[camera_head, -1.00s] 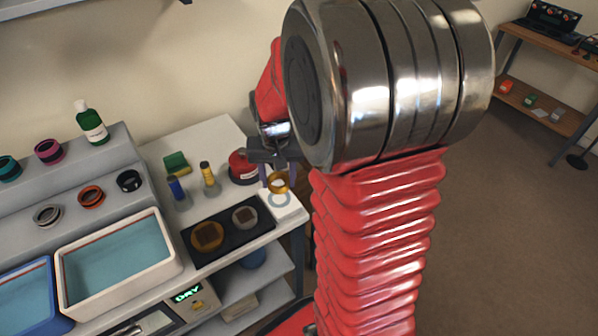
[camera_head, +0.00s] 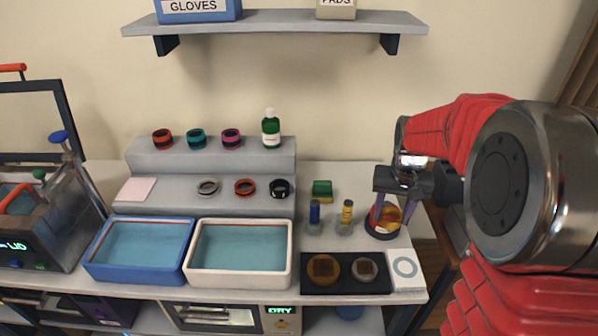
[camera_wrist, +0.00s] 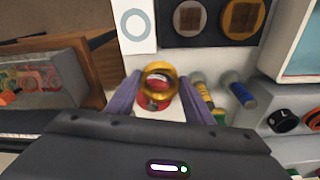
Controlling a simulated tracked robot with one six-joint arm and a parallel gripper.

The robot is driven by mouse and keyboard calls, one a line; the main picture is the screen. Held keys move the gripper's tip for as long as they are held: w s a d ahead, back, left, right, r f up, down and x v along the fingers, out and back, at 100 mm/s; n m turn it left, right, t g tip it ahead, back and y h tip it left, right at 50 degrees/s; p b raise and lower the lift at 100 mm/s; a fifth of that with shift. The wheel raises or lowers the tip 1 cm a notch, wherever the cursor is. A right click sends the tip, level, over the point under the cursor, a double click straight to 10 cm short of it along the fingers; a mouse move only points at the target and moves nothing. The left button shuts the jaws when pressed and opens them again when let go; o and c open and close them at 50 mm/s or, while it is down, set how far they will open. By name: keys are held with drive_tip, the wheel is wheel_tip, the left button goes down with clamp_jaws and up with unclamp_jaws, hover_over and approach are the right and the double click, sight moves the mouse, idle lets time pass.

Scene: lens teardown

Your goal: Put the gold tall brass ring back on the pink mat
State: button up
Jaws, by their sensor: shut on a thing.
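My gripper (camera_head: 393,208) is shut on the gold tall brass ring (camera_head: 392,213), which also shows between the two purple fingers in the wrist view (camera_wrist: 158,69). The ring is held in front of a red round container (camera_wrist: 153,101) at the right end of the bench. I cannot tell its exact height. The pink mat (camera_head: 136,190) lies on the lower grey step at the left, bare and far from my gripper. Only the head view shows it.
Black, orange and silver rings stand right of the mat, with several more rings and a green bottle (camera_head: 270,130) on the upper step (camera_head: 180,158). Blue (camera_head: 92,268) and white (camera_head: 190,272) trays stand in front. Two small bottles stand left of my gripper.

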drive_tip(key=w+a+n, duration=0.1)
drive_tip(key=w+a, duration=0.2)
drive_tip(key=a, duration=0.2)
drive_tip(key=w+a+r+n, duration=0.1)
drive_tip(key=w+a+n, duration=0.1)
drive_tip(key=a, duration=0.3)
drive_tip(key=shift+w+a, duration=0.35)
drive_tip(key=shift+w, duration=0.1)
drive_tip(key=shift+s+r, duration=0.1)
